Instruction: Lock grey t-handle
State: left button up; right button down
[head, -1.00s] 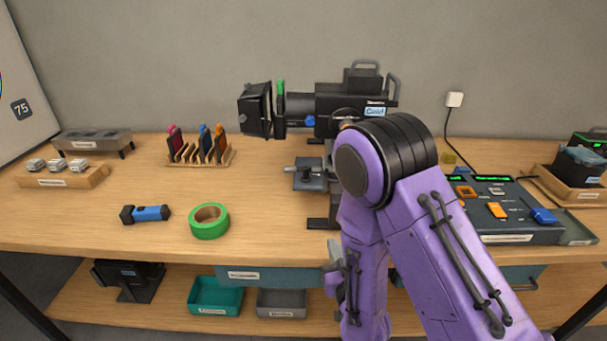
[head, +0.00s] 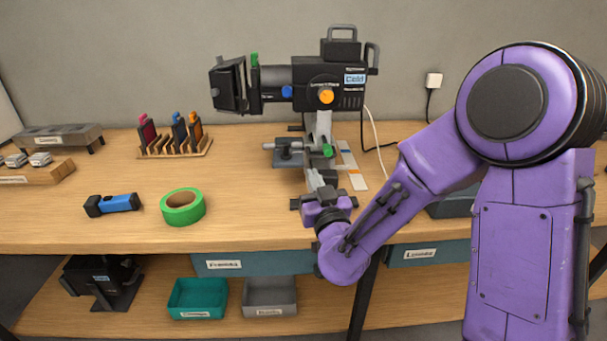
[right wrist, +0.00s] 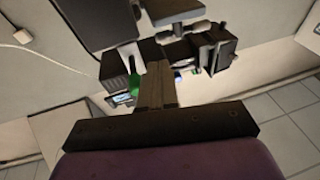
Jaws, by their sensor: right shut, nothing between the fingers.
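A black stage light (head: 310,88) is held on a grey stand at the back middle of the bench. Below its front is a dark grey clamp block (head: 288,152) with a light grey bar sticking out to the left, which looks like the grey t-handle (head: 268,146). My right gripper (head: 316,178) is in front of the stand, below and right of that bar and apart from it. Its fingers point toward the stand. In the right wrist view its fingers (right wrist: 157,82) are together and empty. My left gripper is out of view.
A green knob (head: 328,151), an orange knob (head: 326,97) and a blue knob (head: 287,91) are close by. Green tape (head: 183,207) and a blue torch (head: 115,204) lie to the left. A filter rack (head: 175,147) stands behind them.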

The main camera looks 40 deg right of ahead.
aim_at(300, 147)
jog(key=p+x, duration=0.4)
jog(key=x, duration=0.5)
jog(key=shift+w+f, duration=0.1)
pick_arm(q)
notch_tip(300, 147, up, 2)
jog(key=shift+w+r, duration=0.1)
